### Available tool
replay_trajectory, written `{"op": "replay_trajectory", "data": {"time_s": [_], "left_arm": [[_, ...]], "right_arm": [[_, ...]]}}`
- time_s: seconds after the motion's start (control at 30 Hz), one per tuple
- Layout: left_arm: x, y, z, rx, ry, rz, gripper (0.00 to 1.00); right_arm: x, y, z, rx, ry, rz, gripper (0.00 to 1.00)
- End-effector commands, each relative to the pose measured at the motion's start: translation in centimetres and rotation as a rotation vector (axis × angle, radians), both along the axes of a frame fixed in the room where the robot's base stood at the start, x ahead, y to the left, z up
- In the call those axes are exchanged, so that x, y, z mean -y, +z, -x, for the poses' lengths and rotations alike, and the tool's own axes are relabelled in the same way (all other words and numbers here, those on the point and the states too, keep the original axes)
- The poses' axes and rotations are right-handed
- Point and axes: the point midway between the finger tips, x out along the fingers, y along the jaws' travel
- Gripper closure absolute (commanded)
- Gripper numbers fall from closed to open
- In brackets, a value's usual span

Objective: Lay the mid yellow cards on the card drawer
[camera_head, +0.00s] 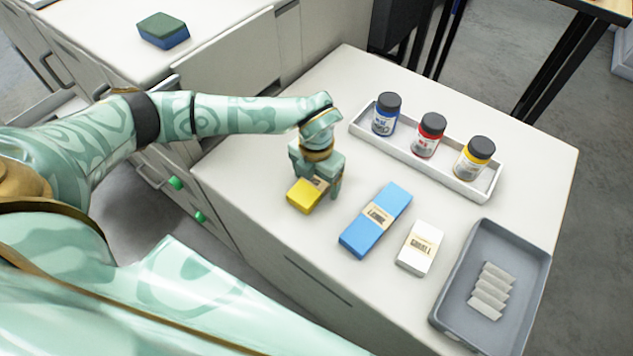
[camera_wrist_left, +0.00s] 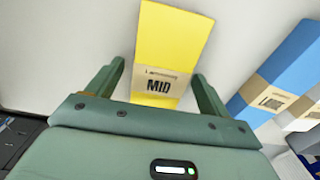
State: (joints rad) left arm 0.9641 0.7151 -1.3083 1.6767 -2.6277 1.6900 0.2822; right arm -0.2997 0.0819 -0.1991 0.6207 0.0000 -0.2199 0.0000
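The mid yellow cards (camera_head: 306,195) are a yellow pack with a tan band on the white worktop. The band reads MID in the left wrist view (camera_wrist_left: 166,65). My left gripper (camera_head: 326,190) is over the band end of the pack. In the left wrist view its fingers (camera_wrist_left: 157,80) are spread either side of the pack, with a gap at the left finger. The right finger is close to the pack's edge; contact is unclear. A grey tray (camera_head: 452,283) holds several pale slips at the right; I cannot tell whether it is the card drawer. My right gripper is not in view.
A blue pack (camera_head: 392,203) and a white pack (camera_head: 417,260) lie right of the yellow one. A white rack (camera_head: 398,152) holds three paint jars behind them. A green-and-blue sponge (camera_head: 163,31) sits on the far counter. The worktop's back left is clear.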

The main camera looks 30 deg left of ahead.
Motion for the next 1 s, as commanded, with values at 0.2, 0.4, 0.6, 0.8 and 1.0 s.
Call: {"op": "replay_trajectory", "data": {"time_s": [0.2, 0.4, 0.6, 0.8, 1.0], "left_arm": [[0.0, 0.1, 0.0, 0.0, 0.0, 0.0, 0.74], [0.0, 0.1, 0.0, 0.0, 0.0, 0.0, 0.78], [0.0, 1.0, -0.1, 0.002, 0.0, 0.0, 0.78], [-0.1, 4.2, 0.3, 0.005, -0.001, 0.001, 0.78], [-0.4, 8.6, 4.0, 0.004, -0.001, 0.0, 0.78]], "right_arm": [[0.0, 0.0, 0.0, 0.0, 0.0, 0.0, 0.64], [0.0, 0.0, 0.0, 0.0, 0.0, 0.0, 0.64], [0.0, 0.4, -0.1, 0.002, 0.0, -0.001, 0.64], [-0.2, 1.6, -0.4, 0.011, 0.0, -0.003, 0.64], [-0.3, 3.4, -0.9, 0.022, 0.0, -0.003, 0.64]]}}
